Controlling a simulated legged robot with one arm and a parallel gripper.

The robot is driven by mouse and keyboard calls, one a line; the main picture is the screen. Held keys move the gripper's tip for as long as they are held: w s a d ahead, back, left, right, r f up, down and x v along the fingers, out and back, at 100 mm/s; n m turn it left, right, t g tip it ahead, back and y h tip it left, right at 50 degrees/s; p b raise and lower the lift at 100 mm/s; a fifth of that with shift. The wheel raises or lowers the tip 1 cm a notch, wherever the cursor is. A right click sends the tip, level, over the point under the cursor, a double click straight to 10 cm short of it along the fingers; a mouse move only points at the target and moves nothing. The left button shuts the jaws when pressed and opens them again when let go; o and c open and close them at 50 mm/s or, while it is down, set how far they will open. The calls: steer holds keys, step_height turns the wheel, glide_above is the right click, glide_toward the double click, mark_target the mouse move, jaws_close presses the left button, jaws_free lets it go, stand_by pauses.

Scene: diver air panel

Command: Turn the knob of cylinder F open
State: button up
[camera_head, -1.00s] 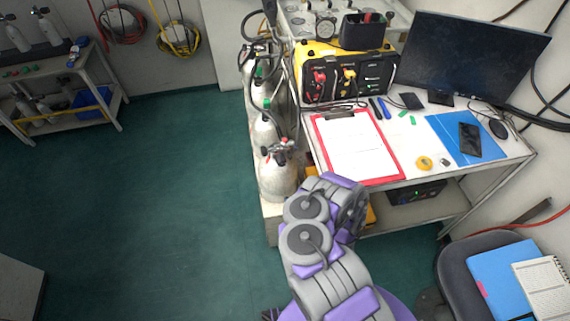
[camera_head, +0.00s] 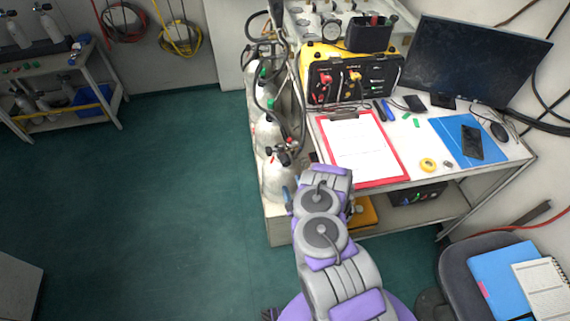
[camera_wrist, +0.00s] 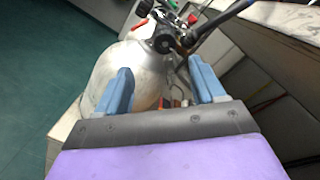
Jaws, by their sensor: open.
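Several pale gas cylinders stand in a row beside the workbench in the head view; no letters are readable, so I cannot tell which one is F. The nearest cylinder (camera_head: 277,178) has a dark valve (camera_head: 283,154) on top. In the wrist view a cylinder (camera_wrist: 108,66) fills the left middle, with a round black knob (camera_wrist: 163,38) facing me and a red part (camera_wrist: 139,24) beside it. My gripper (camera_wrist: 163,82) is open, its two blue fingers apart and empty, below the knob in the picture and not visibly touching it. In the head view my arm mostly hides the gripper.
The workbench holds a yellow-black air panel (camera_head: 350,75), a red clipboard (camera_head: 362,150) and a monitor (camera_head: 478,60). Black hoses (camera_head: 300,105) run by the cylinders. A chair (camera_head: 465,262) stands at lower right. The green floor (camera_head: 150,190) to the left is clear.

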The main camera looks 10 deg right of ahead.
mark_target(287, 165)
steer(key=w, duration=0.2)
steer(key=w+b, duration=0.1)
steer(key=w, duration=0.1)
steer(key=w+b, duration=0.1)
steer(key=w, duration=0.1)
steer(key=shift+w+d+f, duration=0.1)
steer(key=shift+w+d, duration=0.1)
steer(key=shift+d, duration=0.15)
steer(key=w, duration=0.2)
steer(key=w+a+b, duration=0.1)
steer(key=w, duration=0.2)
steer(key=shift+a, duration=0.2)
steer(key=shift+d, duration=0.4)
steer(key=shift+a, duration=0.2)
steer(key=c, duration=1)
steer(key=shift+c, duration=0.2)
